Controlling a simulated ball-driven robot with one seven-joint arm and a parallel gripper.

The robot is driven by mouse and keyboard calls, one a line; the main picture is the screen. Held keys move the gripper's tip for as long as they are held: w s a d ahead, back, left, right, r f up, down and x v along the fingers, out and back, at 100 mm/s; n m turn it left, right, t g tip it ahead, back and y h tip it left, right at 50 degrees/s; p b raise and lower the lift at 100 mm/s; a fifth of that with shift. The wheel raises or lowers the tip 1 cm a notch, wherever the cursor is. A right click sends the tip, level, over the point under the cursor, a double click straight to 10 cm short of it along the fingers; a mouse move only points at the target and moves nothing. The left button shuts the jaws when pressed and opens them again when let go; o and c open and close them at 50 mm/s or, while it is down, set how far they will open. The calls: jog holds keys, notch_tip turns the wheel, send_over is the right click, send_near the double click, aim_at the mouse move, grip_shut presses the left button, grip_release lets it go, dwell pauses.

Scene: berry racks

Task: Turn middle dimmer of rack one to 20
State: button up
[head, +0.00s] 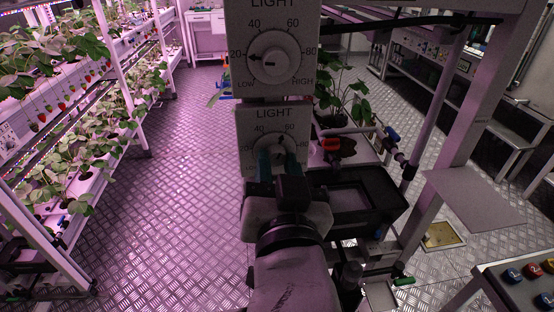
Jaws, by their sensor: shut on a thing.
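Two white dimmer boxes labelled LIGHT are stacked in the top centre of the head view. The upper dimmer (299,90) has a round white knob (272,60), with its black pointer aimed left, close to 20. Its top edge is cut off by the frame. My gripper (279,162) is shut on the lower knob (279,146). A dark mark on that knob sits toward 60, but its exact setting is hard to read.
A potted strawberry plant (342,104) and a red valve (331,144) are right of the dimmers. A black tray (385,190) lies right of my gripper. Planted racks (140,85) line the left. A button panel (520,280) is at lower right. The metal floor (190,190) is clear.

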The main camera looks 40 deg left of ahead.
jog(key=n+p, duration=0.1)
jog(key=n, duration=0.3)
jog(key=shift+w+n, duration=0.1)
jog(key=shift+n, duration=0.3)
jog(key=n+p, duration=0.2)
jog(key=n, duration=0.3)
jog(key=shift+n, duration=0.3)
jog(key=n+p, duration=0.1)
jog(key=n, duration=0.4)
jog(key=shift+d+n+p, duration=0.1)
jog(key=shift+n+p, duration=0.2)
jog(key=n, duration=0.4)
jog(key=shift+n+g+y, duration=0.3)
jog(key=shift+n+g, duration=0.1)
jog(key=shift+p, duration=0.3)
jog(key=o, duration=1.1)
jog(key=shift+c, duration=0.2)
